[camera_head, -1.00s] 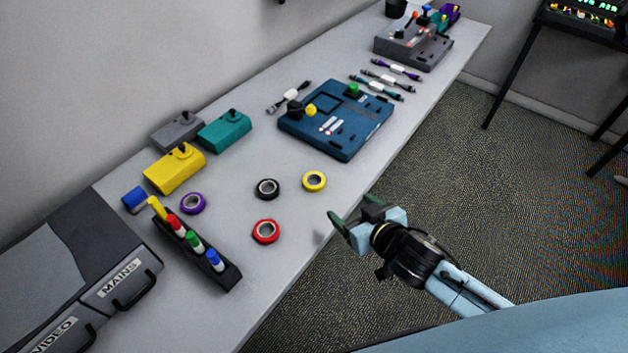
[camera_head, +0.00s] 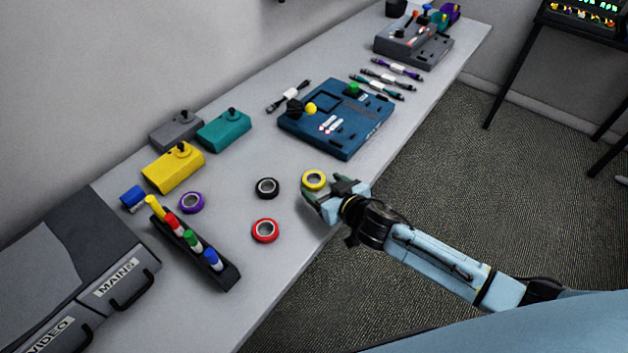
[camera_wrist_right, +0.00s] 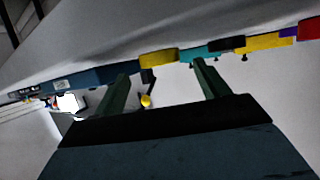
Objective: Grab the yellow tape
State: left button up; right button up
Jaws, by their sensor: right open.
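The yellow tape (camera_head: 314,180) is a small roll lying flat on the grey table near its right edge. In the right wrist view the yellow tape (camera_wrist_right: 158,58) shows edge-on, beyond and between the two green fingers. My right gripper (camera_head: 320,192) is open at the table's edge, just in front of the tape in the head view. It also shows open and empty in the right wrist view (camera_wrist_right: 162,82). Whether a finger touches the roll I cannot tell. My left gripper is not in view.
A black tape (camera_head: 266,188), a red tape (camera_head: 265,230) and a purple tape (camera_head: 191,202) lie to the left. A blue control box (camera_head: 335,120) stands behind the yellow tape. A marker rack (camera_head: 200,250) is at the lower left.

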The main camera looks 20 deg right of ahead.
aim_at(310, 177)
jog(key=x, duration=0.3)
jog(key=shift+w+a+f, duration=0.1)
jog(key=shift+f, duration=0.05)
jog(key=c, duration=1)
